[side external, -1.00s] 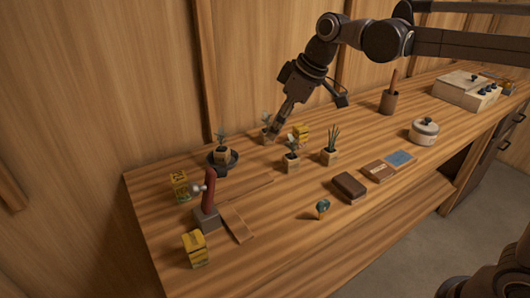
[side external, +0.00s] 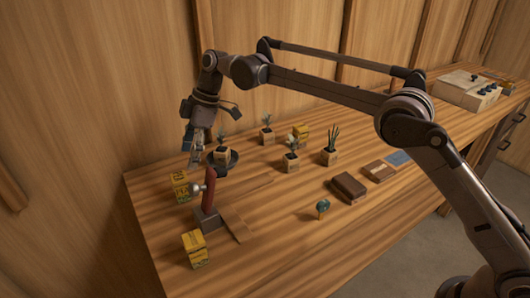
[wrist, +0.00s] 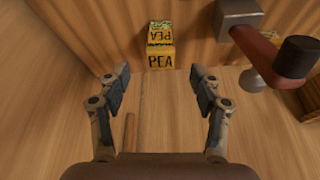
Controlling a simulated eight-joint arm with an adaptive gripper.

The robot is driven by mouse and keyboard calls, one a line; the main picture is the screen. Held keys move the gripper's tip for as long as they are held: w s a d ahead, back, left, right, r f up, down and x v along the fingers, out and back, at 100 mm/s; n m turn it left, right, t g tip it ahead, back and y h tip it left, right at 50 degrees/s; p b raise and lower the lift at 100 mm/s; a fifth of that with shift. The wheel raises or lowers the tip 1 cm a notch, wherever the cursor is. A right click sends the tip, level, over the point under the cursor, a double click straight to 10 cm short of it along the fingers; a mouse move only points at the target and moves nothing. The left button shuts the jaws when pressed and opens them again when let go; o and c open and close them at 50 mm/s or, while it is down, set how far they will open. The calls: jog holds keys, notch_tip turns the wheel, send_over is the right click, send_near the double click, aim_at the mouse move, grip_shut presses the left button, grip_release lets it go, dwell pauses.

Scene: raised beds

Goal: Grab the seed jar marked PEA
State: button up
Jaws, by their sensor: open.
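A yellow jar marked PEA (wrist: 160,58) shows at the top middle of the wrist view, standing on the wooden bench. It lies ahead of my gripper (wrist: 161,85), between the lines of the two open fingers and apart from them. In the side view my gripper (side external: 194,163) hangs over the left end of the bench, above and close to a yellow jar (side external: 181,186).
A red-handled tool on a dark block (side external: 208,207) stands close to the near-left jar; it is at the wrist view's upper right (wrist: 270,50). A potted plant on a dark dish (side external: 222,156) is just right of my gripper. Several potted plants and a brown box (side external: 348,187) stand farther right.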

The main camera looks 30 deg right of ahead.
aim_at(180, 185)
jog(key=x, duration=1)
jog(key=shift+a+f, duration=0.15)
jog(key=shift+a, duration=0.1)
jog(key=c, duration=1.3)
